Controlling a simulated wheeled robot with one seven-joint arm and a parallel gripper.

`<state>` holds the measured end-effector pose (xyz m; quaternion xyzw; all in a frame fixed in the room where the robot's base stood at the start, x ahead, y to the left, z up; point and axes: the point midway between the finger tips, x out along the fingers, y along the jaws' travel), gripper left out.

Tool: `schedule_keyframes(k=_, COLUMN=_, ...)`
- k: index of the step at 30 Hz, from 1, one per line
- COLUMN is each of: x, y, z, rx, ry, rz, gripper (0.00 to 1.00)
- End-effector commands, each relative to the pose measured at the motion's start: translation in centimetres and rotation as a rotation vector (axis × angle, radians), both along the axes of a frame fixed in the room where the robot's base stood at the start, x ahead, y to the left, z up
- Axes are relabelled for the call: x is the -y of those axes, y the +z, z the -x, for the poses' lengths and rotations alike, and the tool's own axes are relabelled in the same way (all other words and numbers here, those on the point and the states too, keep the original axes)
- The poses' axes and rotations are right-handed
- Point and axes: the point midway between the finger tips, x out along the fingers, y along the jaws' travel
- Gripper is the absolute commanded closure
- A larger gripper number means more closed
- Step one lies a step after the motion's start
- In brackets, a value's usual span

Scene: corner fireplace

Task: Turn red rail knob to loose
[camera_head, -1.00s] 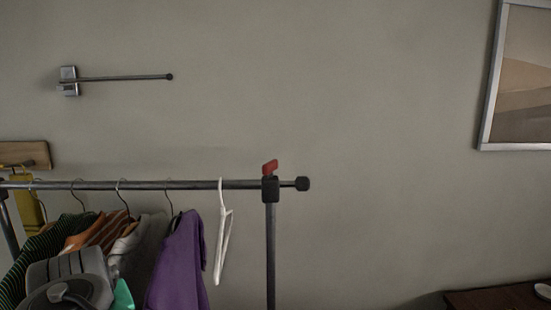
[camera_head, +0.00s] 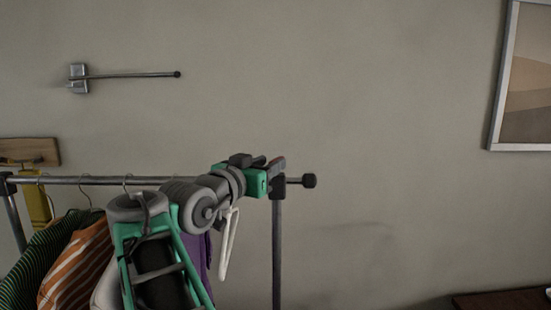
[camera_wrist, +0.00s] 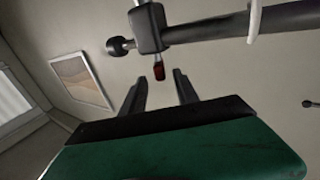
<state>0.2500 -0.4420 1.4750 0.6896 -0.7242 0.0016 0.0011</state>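The red rail knob (camera_wrist: 158,72) shows in the wrist view on the dark clamp block (camera_wrist: 148,28) of the clothes rail. My gripper (camera_wrist: 160,79) is open, its two dark fingers apart. The knob lies between the fingertips in the picture, with space visible on both sides; I cannot tell how deep it sits. In the head view my gripper (camera_head: 271,166) is at the top of the rail's right post, and its fingers largely cover the knob.
The rail (camera_head: 90,181) carries several garments and a white hanger (camera_head: 229,245) close to my arm. The rail's end cap (camera_head: 309,181) sticks out right of the clamp. A wall rod (camera_head: 130,76) and a framed picture (camera_head: 525,80) hang clear; the wall at right is open.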

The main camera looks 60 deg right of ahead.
Motion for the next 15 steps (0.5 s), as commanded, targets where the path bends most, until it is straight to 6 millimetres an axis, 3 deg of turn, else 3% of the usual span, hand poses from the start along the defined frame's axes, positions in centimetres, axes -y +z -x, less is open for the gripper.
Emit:
schedule_keyframes(k=6, x=3.9, y=0.3, z=0.2, rx=-0.003, ry=-0.002, rz=-0.003, gripper=0.64)
schedule_keyframes(k=15, x=4.6, y=0.0, z=0.1, rx=0.0, ry=0.004, rz=-0.002, gripper=0.64)
